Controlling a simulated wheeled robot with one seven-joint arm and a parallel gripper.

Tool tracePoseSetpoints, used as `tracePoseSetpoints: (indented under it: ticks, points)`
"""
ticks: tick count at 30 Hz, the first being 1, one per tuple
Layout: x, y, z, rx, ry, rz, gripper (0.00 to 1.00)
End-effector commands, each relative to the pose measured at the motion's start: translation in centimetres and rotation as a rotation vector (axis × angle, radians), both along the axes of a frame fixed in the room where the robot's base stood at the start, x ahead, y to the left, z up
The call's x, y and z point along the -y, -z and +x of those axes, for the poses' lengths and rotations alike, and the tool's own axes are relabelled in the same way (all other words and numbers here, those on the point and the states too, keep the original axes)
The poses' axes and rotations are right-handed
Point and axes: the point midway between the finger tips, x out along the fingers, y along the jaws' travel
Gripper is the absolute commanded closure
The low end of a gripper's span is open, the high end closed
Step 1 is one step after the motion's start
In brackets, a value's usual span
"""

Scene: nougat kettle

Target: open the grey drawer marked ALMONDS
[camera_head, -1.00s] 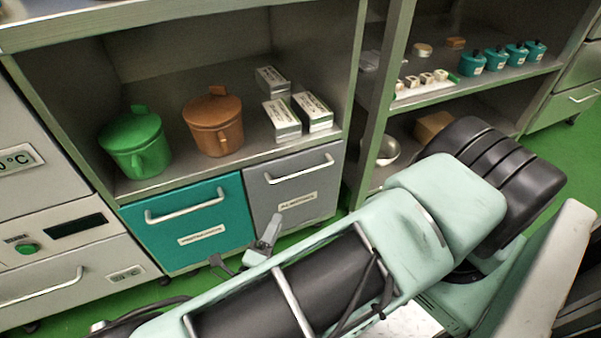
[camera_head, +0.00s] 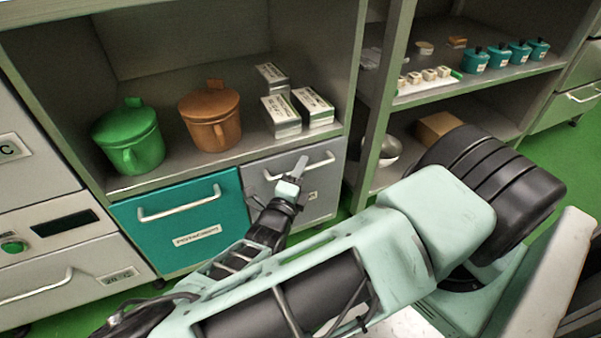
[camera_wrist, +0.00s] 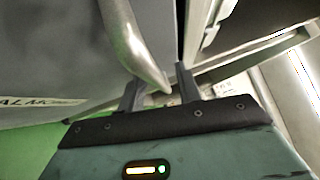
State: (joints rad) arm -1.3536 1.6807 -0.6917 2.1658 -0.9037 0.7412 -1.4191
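The grey drawer (camera_head: 322,190) is shut, flush beneath the shelf and right of the teal drawer. Its pale bar handle (camera_head: 322,160) runs across its upper front. My gripper (camera_head: 299,168) is at the handle, overlapping its middle in the head view and partly hiding the drawer front and label. In the wrist view, the drawer front (camera_wrist: 60,45) carries a label (camera_wrist: 35,105) reading "ALMO…". The handle (camera_wrist: 125,35) ends close to my gripper (camera_wrist: 158,82), whose two fingers stand apart with the handle's end between them. I cannot tell whether either finger touches it.
The teal drawer (camera_head: 160,232) is left of the grey one. A green pot (camera_head: 133,140), a brown pot (camera_head: 212,118) and several white boxes (camera_head: 282,115) stand on the shelf above. A grey post (camera_head: 375,120) rises right of the drawer. A metal bowl (camera_head: 389,150) sits beyond it.

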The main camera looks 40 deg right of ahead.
Motion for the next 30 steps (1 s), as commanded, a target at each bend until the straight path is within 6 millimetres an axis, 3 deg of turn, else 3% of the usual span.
tracePoseSetpoints:
  ticks: [8, 12, 23, 30]
  points:
    - [0.2, -0.1, 0.1, 0.000, 0.000, 0.000, 0.66]
    - [0.1, 0.0, 0.1, 0.000, 0.000, 0.000, 0.99]
    - [-0.2, -0.2, -1.0, -0.001, -0.001, 0.002, 1.00]
    - [-1.7, -0.6, -6.0, -0.007, -0.002, 0.002, 1.00]
